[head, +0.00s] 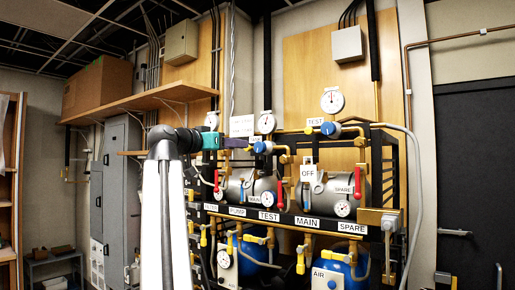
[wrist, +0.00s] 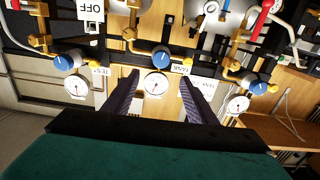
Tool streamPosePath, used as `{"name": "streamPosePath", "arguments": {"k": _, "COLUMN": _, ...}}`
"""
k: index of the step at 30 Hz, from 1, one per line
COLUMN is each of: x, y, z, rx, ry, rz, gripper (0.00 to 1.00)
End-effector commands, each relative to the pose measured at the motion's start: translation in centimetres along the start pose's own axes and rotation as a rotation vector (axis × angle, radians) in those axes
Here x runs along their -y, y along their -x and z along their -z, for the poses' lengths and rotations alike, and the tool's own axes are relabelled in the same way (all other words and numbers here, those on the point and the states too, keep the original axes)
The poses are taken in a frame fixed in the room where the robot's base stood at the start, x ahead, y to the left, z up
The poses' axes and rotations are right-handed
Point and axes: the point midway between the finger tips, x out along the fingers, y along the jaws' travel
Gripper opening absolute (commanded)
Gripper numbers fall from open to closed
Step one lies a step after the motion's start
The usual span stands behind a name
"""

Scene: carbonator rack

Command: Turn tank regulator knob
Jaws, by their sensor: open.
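In the wrist view, which shows the rack upside down, a blue round regulator knob (wrist: 160,57) on a brass fitting lies between and just past my fingertips. A label beside it seems to read TANK (wrist: 180,69). A white-faced gauge (wrist: 155,84) shows between the fingers. My gripper (wrist: 159,77) is open and empty, one dark finger on each side of the knob's line. In the head view my gripper (head: 243,143) points right, its tips close to a blue knob (head: 260,147) below a gauge (head: 267,123). I cannot tell whether they touch.
Another blue knob (head: 328,128) with a TEST label (head: 315,121) is to the right. The wrist view also shows neighbouring knobs at left (wrist: 66,62) and right (wrist: 258,88). Brass pipes, grey tanks (head: 333,190) and red-handled valves (head: 357,180) crowd below.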

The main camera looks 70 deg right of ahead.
Motion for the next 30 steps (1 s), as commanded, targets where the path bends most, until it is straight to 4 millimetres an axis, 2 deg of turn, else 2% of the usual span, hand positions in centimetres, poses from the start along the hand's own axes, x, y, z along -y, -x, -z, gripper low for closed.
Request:
{"name": "streamPosePath", "arguments": {"k": 8, "x": 0.1, "y": -0.1, "z": 0.0, "rx": 0.001, "ry": 0.001, "rz": 0.001, "gripper": 0.52}}
{"name": "streamPosePath", "arguments": {"k": 14, "x": 0.1, "y": -1.1, "z": 0.1, "rx": 0.000, "ry": 0.002, "rz": 0.000, "gripper": 0.52}}
{"name": "streamPosePath", "arguments": {"k": 30, "x": 0.0, "y": -8.3, "z": 0.3, "rx": 0.002, "ry": 0.002, "rz": -0.001, "gripper": 0.52}}
